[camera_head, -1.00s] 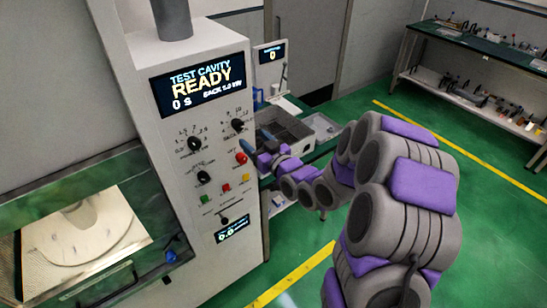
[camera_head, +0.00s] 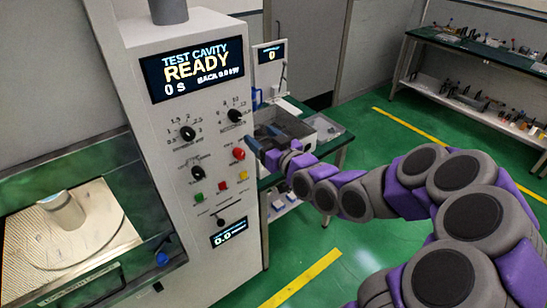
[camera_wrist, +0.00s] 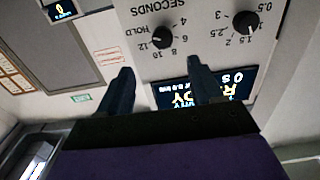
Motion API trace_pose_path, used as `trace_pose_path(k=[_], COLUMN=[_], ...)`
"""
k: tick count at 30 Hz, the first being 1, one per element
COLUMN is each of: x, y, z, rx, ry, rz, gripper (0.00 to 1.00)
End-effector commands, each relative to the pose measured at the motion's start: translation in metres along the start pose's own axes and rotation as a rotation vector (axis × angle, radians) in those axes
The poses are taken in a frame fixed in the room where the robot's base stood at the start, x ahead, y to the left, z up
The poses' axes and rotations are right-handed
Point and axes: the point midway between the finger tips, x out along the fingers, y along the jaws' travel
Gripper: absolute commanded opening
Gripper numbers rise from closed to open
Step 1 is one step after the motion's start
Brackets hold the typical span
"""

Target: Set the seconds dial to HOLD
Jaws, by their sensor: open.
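The seconds dial (camera_head: 235,115) is the black knob at the upper right of the pale control panel. In the wrist view, which is upside down, the seconds dial (camera_wrist: 162,37) shows with its SECONDS label, numbers and HOLD at its left. A pale mark on the knob seems to point left or lower left; its exact setting is hard to read. My gripper (camera_head: 259,145) is in front of the panel, right of and below the dial. In the wrist view my gripper (camera_wrist: 159,65) has its dark blue fingers apart, with nothing between them. The dial lies beyond the fingertips, apparently untouched.
A second dial (camera_head: 187,133) sits left of the seconds dial; a third dial (camera_head: 198,173) is below. A red knob (camera_head: 238,154) and coloured buttons are close to my gripper. The display (camera_head: 195,70) reads READY. A bench with a grey tray stands behind my gripper.

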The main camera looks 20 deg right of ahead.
Motion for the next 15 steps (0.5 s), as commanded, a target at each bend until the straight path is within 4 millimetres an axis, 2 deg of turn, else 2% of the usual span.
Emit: trace_pose_path(k=[15], x=[-0.020], y=[-0.002], z=[0.005], rx=[0.000], ry=[0.002], rz=[0.001], gripper=[0.66])
